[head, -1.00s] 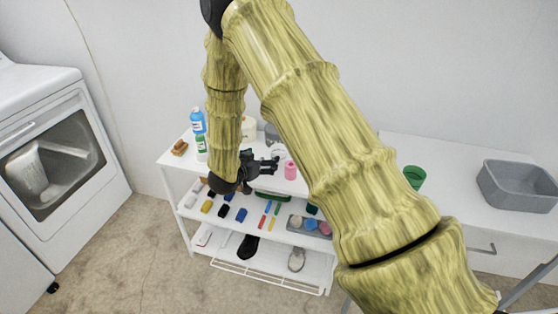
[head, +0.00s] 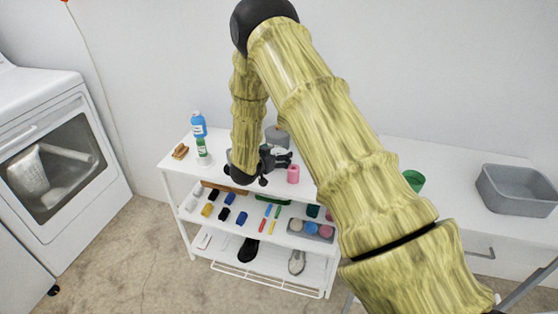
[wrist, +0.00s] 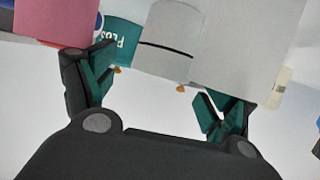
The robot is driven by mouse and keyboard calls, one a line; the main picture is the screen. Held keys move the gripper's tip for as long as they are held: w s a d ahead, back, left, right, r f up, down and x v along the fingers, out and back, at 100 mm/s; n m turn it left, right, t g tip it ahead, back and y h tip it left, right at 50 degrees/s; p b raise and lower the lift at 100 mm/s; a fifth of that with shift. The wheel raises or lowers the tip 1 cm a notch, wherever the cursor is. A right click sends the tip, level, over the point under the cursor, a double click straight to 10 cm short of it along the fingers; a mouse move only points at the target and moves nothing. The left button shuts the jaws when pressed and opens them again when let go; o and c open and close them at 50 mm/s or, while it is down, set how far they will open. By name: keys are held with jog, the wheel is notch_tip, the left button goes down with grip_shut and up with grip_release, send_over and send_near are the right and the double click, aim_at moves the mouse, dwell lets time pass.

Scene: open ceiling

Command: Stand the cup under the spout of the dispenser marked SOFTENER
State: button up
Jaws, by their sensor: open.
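My gripper (head: 283,161) is open and empty above the back of the white shelf's top. In the wrist view its two fingers (wrist: 160,92) stand apart, and nothing is clasped. Beyond them are a teal container (wrist: 123,40) with partly hidden lettering, a grey container (wrist: 166,42) with a dark band, and a larger pale grey body (wrist: 242,45). Small orange parts show on two of them. No full SOFTENER mark is legible. A pink cylinder (head: 293,174) stands right of the gripper; its edge shows in the wrist view (wrist: 58,20). I cannot tell whether it is the cup.
Blue (head: 198,124) and green-labelled (head: 203,150) bottles and a brown brush (head: 181,152) are on the shelf top's left. Small items fill the lower tiers. A green cup-shaped container (head: 414,180) and grey basin (head: 517,188) are on the right counter. A white front-loading machine (head: 50,150) is left.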

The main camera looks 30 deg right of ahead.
jog(key=shift+x, duration=0.8)
jog(key=shift+a, duration=0.1)
jog(key=c, duration=1)
jog(key=shift+r, duration=0.15)
